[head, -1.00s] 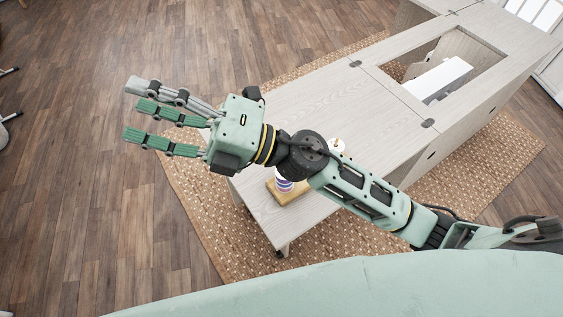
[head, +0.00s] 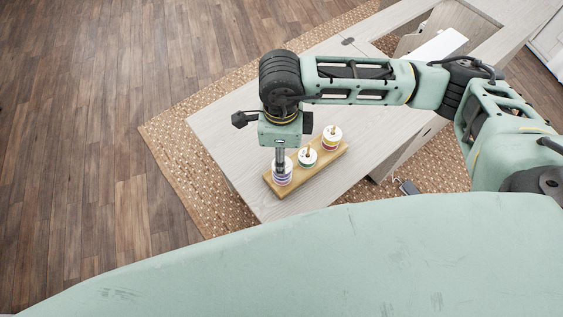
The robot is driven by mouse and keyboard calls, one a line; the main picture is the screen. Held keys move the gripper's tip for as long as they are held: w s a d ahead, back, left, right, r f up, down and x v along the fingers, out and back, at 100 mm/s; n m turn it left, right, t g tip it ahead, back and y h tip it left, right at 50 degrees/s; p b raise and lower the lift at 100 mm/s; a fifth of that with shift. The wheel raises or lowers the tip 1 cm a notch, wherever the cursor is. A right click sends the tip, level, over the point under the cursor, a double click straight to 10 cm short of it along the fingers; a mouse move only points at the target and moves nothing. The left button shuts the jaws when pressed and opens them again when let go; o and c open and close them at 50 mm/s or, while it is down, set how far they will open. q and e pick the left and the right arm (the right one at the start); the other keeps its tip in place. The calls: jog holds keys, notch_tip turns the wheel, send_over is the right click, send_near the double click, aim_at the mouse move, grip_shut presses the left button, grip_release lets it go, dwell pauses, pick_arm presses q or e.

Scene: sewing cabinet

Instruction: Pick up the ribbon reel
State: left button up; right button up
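A wooden stand (head: 312,176) on the cabinet top holds three ribbon reels in a row. The nearest reel (head: 283,178) is white with purple bands. The middle reel (head: 307,158) is white with a green band, and the far reel (head: 331,138) has a yellow and dark red band. My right gripper (head: 280,168) points down at the purple-banded reel, its fingers overlapping the reel's top in the head view. The fingers line up one behind the other, so their opening and any contact are hidden. My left gripper is out of view.
The pale wood cabinet top (head: 225,125) is bare to the left of the stand. A white sewing machine (head: 440,45) sits in the cabinet's recess at the back right. A woven rug (head: 165,145) lies below on the wooden floor.

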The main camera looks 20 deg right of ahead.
notch_tip(320, 180, down, 5)
jog(key=shift+s+d+r+p, duration=0.1)
jog(key=shift+r+p, duration=0.1)
jog(key=shift+p, duration=1.05)
jog(key=shift+f, duration=0.65)
jog(key=c, duration=1)
jog(key=shift+c, duration=0.2)
jog(key=shift+r, duration=0.1)
jog(key=s+d+r+p, duration=0.5)
jog(key=d+r, duration=0.4)
jog(key=r, duration=0.2)
jog(key=shift+s+d, duration=0.2)
jog(key=shift+s, duration=0.65)
